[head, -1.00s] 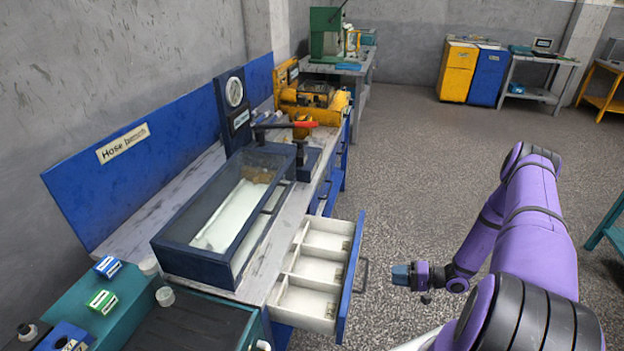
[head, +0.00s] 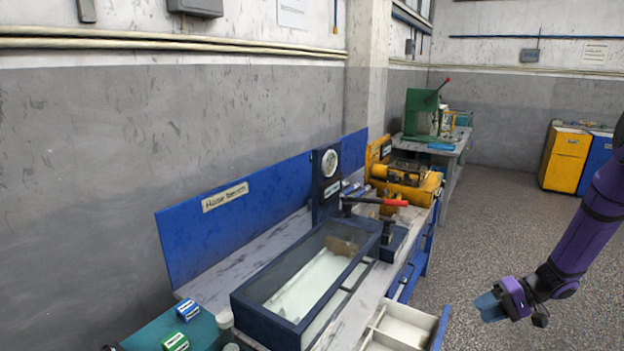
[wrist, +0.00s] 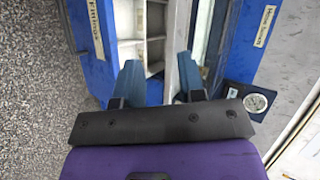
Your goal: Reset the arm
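My gripper (head: 490,305) is at the lower right of the head view, on the end of my purple arm. It hangs to the right of the open drawer, over the speckled floor. In the wrist view my gripper (wrist: 160,75) has its two blue fingers apart, with nothing between them. Behind the fingers the wrist view shows the hose bench and the compartments of a white drawer (wrist: 128,20).
The hose bench (head: 240,245) has a glass-topped blue tank (head: 262,320), a pressure gauge (head: 329,163) and a red-handled lever (head: 392,202). The open drawer (head: 437,330) juts out at the right. Open floor (head: 478,215) lies beyond it.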

